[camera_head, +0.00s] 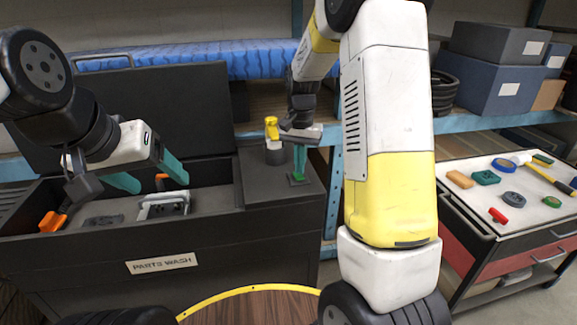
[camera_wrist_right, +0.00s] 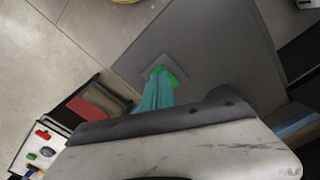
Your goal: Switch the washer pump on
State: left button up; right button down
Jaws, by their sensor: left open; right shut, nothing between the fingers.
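The parts washer (camera_head: 100,262) is a black cabinet labelled PARTS WASH, with its lid raised. On its right-hand top is a small grey plate with a green switch (camera_head: 297,179). The switch also shows in the right wrist view (camera_wrist_right: 178,73), partly covered by my fingers; I cannot tell which way it is set. My right gripper (camera_head: 299,171) is shut and empty, with its teal fingers pointing down at the switch. Its tips (camera_wrist_right: 158,76) are at or just above the switch; contact is unclear. My left gripper (camera_head: 158,186) is open and empty over the washer basin.
A metal part (camera_head: 163,206) lies in the basin. An orange-ended object (camera_head: 52,221) is at its left front. A yellow-topped dark cylinder (camera_head: 271,130) stands behind the switch. A tool cart (camera_head: 480,180) with several small items is at the right. Shelving with boxes (camera_head: 495,80) stands behind.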

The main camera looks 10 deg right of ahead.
aim_at(299, 176)
jog(key=shift+f, duration=0.85)
dwell(0.3)
jog(key=shift+r, duration=3.55)
